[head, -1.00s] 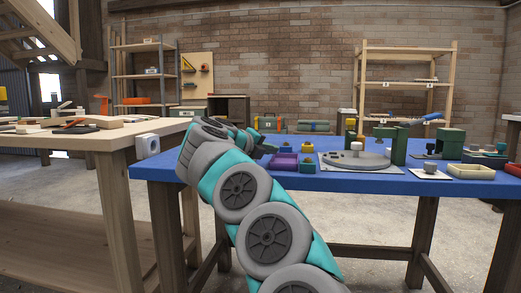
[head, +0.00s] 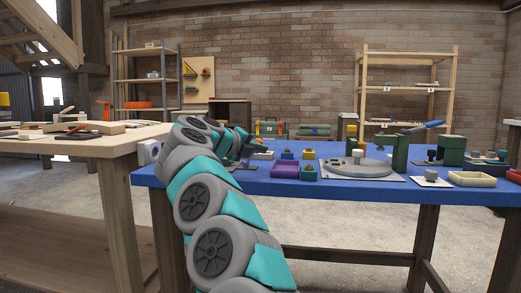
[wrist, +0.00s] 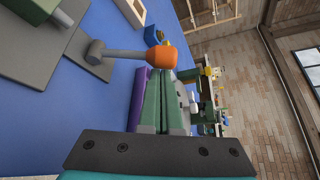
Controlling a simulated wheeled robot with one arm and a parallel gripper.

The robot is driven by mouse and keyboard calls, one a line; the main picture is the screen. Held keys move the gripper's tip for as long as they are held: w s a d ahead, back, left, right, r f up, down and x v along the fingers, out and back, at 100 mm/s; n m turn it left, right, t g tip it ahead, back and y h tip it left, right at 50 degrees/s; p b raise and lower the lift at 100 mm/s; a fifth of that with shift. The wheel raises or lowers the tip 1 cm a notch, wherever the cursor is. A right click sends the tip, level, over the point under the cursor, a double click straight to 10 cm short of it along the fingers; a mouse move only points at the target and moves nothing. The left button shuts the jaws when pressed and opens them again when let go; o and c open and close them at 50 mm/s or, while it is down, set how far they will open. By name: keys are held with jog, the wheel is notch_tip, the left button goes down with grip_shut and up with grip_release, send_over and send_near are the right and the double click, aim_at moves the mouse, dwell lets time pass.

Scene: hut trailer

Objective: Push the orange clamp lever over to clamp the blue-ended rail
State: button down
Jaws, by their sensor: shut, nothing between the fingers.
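The clamp lever shows in the wrist view as a grey shaft with an orange knob (wrist: 162,56) at its end, mounted on a grey base plate. My gripper (wrist: 163,78) is shut and empty. Its fingertips are right at the orange knob and overlap it in the picture; I cannot tell whether they touch. In the head view my gripper is over the left part of the blue table (head: 340,188), and my arm hides most of the clamp there. I cannot make out the rail's blue end in either view.
A purple tray (head: 285,170) and a small green box (head: 309,173) stand right of my gripper. Further right are a round grey turntable (head: 360,168) and a cream tray (head: 472,179). A wooden workbench (head: 70,146) adjoins on the left.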

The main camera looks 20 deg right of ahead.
jog(key=shift+w+a+r+n+h+p, duration=0.25)
jog(key=shift+r+n+h+p, duration=0.2)
jog(key=shift+p, duration=0.25)
jog(key=shift+w+a+r+n+h+p, duration=0.25)
jog(key=shift+a+n+h+p, duration=0.1)
jog(key=shift+n+p, duration=0.3)
jog(key=shift+w+a+r+n+h+p, duration=0.3)
jog(key=shift+a+n+p, duration=0.15)
jog(key=shift+p, duration=0.35)
jog(key=shift+w+a+n+t+h+p, duration=0.35)
jog(key=shift+a+n+h+p, duration=0.3)
jog(key=shift+n+p, duration=0.4)
jog(key=w+a+n+t+h+p, duration=0.1)
jog(key=n, duration=0.1)
jog(key=shift+a+n, duration=0.2)
jog(key=shift+n, duration=0.1)
jog(key=shift+w+a+p, duration=0.25)
jog(key=shift+a+p, duration=0.1)
jog(key=shift+a, duration=0.05)
jog(key=shift+w+a+f, duration=0.25)
jog(key=shift+a+f, duration=0.05)
jog(key=shift+a, duration=0.1)
